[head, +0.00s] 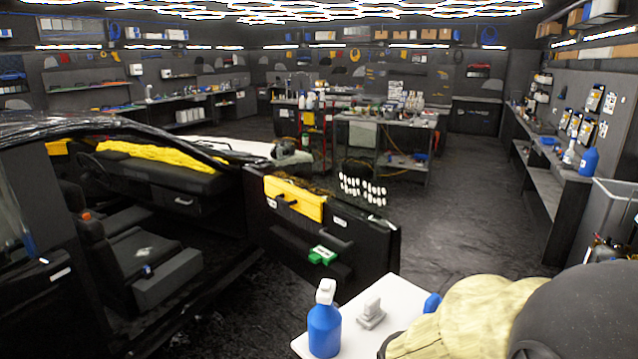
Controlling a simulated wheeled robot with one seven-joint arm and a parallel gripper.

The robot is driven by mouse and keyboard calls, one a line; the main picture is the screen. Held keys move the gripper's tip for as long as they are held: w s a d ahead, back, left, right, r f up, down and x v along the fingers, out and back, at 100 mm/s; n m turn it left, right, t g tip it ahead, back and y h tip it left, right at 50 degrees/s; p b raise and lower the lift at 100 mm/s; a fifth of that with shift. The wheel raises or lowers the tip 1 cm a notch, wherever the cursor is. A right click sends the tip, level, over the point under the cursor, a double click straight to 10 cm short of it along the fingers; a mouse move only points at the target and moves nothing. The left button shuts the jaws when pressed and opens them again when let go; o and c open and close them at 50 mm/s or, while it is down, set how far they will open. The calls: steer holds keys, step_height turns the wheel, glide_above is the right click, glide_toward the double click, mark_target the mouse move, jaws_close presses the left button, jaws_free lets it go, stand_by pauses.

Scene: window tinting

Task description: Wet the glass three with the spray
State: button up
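A blue spray bottle (325,328) with a white head stands upright on a white table top (402,292) at the bottom middle. A black car (120,225) fills the left side, with its front door (325,240) swung open toward the middle. No pane marked as glass three can be made out. A cluster of white spots (362,190) shows just above the door's top edge; I cannot tell if it is on glass. My gripper is not in view.
A small grey tool (371,314) stands beside the bottle. Yellow cloths lie on the dashboard (150,158) and door (295,198); a green item (322,254) is on the door. Dark floor (470,225) is clear right of the door, up to the wall bench (545,180).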

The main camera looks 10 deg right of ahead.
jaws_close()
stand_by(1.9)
